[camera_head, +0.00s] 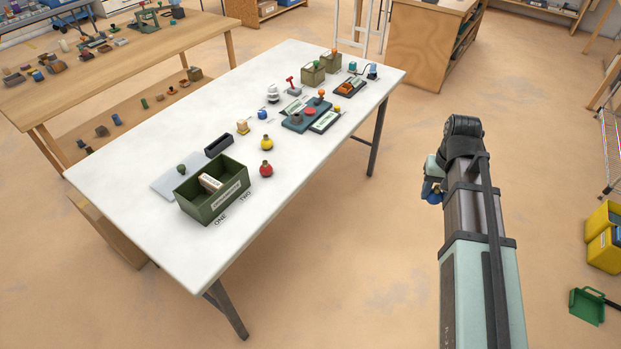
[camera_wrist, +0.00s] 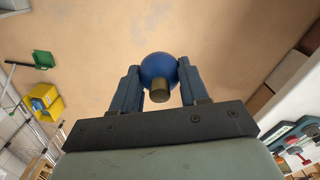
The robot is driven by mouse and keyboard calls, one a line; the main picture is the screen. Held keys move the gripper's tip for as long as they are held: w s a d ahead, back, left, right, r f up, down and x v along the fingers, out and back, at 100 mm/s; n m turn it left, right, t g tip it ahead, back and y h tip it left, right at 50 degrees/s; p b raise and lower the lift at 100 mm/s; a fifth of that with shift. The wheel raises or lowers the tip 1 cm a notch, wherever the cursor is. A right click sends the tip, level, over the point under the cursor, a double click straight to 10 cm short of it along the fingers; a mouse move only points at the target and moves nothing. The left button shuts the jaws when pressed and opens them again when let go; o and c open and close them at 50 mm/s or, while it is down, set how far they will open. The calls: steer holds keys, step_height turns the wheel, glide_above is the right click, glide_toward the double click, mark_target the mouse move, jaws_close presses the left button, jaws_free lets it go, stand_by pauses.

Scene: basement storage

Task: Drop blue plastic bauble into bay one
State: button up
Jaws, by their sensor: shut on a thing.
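My gripper (camera_head: 431,183) is shut on the blue plastic bauble (camera_wrist: 160,69), a round blue ball with a brass-coloured cap. In the head view the bauble (camera_head: 434,196) hangs at my gripper, over the floor to the right of the white table. In the wrist view the bauble sits between both fingers, its cap facing the camera. The green two-bay box (camera_head: 203,212) stands on the table's near left part, with "ONE" and "TWO" lettered on the tabletop in front. ONE is by its left bay, TWO by its right. A pale labelled block (camera_head: 211,183) lies inside near the middle.
The white table (camera_head: 310,180) also bears a red bauble (camera_head: 266,170), a yellow bauble (camera_head: 266,143), a dark tray (camera_head: 218,146) and several small devices towards the back right. The floor between table and arm is clear. A yellow bin (camera_head: 604,240) stands far right.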

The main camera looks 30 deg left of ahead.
steer(key=s+a+r+n, duration=0.1)
steer(key=s+a+n, duration=0.2)
steer(key=s+a, duration=1.05)
steer(key=s+a+n, duration=0.2)
steer(key=s+a, duration=0.6)
steer(key=a, duration=1.1)
steer(key=s+a+r+n, duration=0.1)
steer(key=s+a+n, duration=0.2)
steer(key=s+a, duration=1.05)
steer(key=w+a+m, duration=0.3)
steer(key=a+m, duration=0.6)
steer(key=m, duration=0.3)
steer(key=shift+w+a+f, duration=0.1)
steer(key=shift+f, duration=1.3)
steer(key=shift+a+f, duration=0.1)
steer(key=shift+f, duration=1.25)
steer(key=o, duration=1.1)
steer(key=shift+d, duration=0.1)
